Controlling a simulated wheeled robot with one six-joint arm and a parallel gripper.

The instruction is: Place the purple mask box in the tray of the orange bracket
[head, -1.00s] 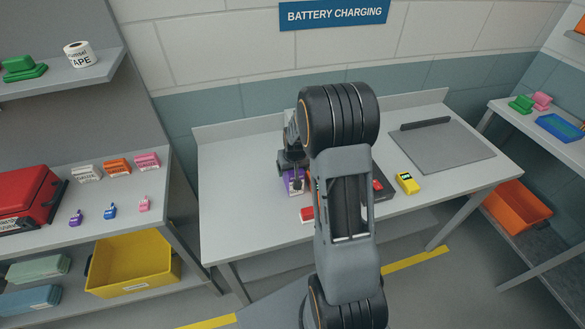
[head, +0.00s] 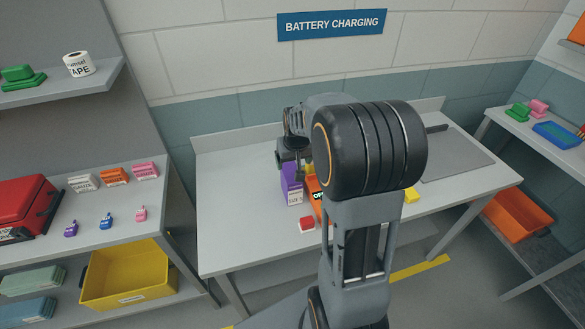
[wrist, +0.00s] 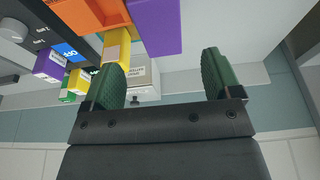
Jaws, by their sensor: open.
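The purple mask box (head: 291,186) stands upright on the table in the head view. The orange bracket (head: 313,196) is close at its right, partly hidden behind my arm. In the wrist view the purple box (wrist: 155,26) shows at the top, right against or just in front of the orange bracket (wrist: 88,14); I cannot tell whether it rests in the tray. My gripper (wrist: 163,64) is open, its two green fingers apart with nothing held between them. In the head view my gripper (head: 291,160) is just above and behind the purple box.
A yellow item (head: 412,196) is right of my arm. In the wrist view a white box (wrist: 143,78), a yellow box (wrist: 115,48) and another purple box (wrist: 49,65) stand nearby. The table's left part is clear.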

